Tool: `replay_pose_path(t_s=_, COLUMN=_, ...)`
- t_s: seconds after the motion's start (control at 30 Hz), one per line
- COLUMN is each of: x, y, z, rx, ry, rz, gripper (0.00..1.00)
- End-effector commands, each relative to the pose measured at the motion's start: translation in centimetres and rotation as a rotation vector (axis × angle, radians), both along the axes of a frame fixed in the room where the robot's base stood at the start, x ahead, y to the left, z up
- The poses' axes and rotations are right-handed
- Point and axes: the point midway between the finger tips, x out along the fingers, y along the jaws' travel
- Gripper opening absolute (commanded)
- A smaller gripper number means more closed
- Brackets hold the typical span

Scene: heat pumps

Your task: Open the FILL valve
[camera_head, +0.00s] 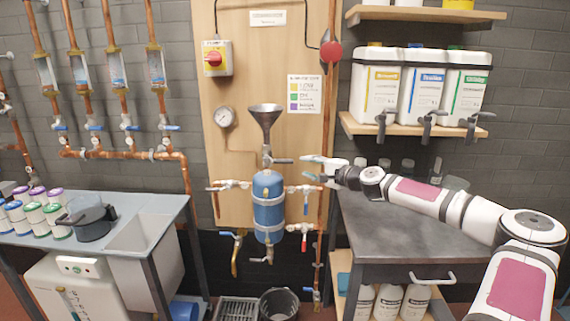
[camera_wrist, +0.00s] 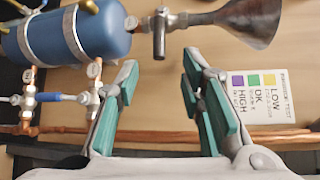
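A grey metal funnel (camera_head: 266,122) stands above a blue tank (camera_head: 268,205) on the wooden panel. Between them sits a valve with a dark grey lever (camera_head: 281,161) pointing right; I cannot read a FILL label on it. In the wrist view the funnel (camera_wrist: 235,22), the lever (camera_wrist: 159,40) and the tank (camera_wrist: 100,32) show again, and the lever points toward my gripper. My gripper (camera_head: 311,167) is to the right of the lever in the head view. In the wrist view my gripper (camera_wrist: 160,65) is open and empty, its green-padded fingers on either side of the lever's line, apparently apart from it.
Side valves with a blue handle (camera_head: 305,188) and a red handle (camera_head: 304,240) flank the tank. A copper pipe (camera_wrist: 150,139) runs along the panel. A dark worktable (camera_head: 400,240) stands right, below a shelf of white canisters (camera_head: 420,90). A bucket (camera_head: 279,304) is below.

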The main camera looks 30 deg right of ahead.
Motion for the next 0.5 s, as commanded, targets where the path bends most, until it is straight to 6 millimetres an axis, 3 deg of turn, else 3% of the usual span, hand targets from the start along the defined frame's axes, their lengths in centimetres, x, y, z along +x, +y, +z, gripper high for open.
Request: replay_pose_path(t_s=0.5, x=9.4, y=2.2, z=-1.5, rx=-0.001, ry=0.002, rz=0.003, gripper=0.35)
